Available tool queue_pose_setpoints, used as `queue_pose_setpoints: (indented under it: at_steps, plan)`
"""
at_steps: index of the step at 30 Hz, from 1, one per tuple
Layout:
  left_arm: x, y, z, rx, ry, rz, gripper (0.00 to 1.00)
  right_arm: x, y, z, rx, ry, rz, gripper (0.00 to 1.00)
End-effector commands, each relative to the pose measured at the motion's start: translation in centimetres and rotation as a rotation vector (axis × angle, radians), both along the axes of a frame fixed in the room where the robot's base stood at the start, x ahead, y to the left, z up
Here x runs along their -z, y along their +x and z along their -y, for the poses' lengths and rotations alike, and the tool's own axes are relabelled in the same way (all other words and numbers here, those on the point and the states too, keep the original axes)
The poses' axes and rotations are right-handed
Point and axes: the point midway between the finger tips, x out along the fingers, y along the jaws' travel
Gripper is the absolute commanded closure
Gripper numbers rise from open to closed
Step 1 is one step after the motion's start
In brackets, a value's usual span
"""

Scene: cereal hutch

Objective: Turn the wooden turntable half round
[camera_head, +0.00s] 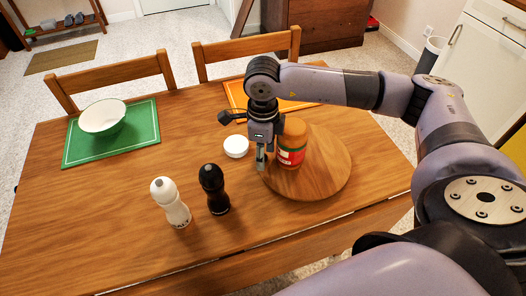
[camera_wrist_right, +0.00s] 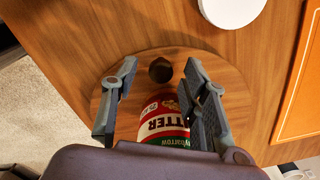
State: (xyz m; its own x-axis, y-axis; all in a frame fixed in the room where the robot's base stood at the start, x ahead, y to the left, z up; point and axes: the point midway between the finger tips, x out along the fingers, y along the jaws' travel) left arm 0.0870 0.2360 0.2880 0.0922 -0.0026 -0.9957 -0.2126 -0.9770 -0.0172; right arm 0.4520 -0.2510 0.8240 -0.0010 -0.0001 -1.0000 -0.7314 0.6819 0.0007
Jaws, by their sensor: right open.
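The round wooden turntable (camera_head: 330,178) lies on the right part of the table and also shows in the right wrist view (camera_wrist_right: 240,108). A jar with a red and green label (camera_head: 292,146) stands on it, upright. My right gripper (camera_head: 261,165) points down at the turntable's left edge, beside the jar. In the right wrist view my right gripper (camera_wrist_right: 160,69) has its fingers apart, with a small dark round spot, a knob or hole, on the turntable (camera_wrist_right: 160,70) between the tips. Contact cannot be told. My left gripper is out of view.
A white round dish (camera_head: 236,146) sits left of my right gripper. A black mill (camera_head: 214,190) and a white mill (camera_head: 170,202) stand nearer the front. A white bowl (camera_head: 102,116) is on a green mat (camera_head: 140,140). An orange mat (camera_head: 235,94) lies behind. The table's front left is clear.

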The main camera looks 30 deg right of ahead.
Motion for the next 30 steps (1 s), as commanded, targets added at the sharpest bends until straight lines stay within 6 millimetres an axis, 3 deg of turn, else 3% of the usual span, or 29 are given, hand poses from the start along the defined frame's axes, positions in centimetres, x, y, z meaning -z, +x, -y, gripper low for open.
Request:
queue_pose_setpoints:
  at_steps: [18, 30]
  plan:
    - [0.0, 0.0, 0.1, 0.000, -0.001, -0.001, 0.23, -10.8, 0.1, 0.0, 0.000, 0.001, 0.004, 0.59]
    - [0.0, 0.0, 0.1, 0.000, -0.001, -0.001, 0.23, -11.8, 0.0, 0.0, 0.000, 0.001, 0.001, 0.59]
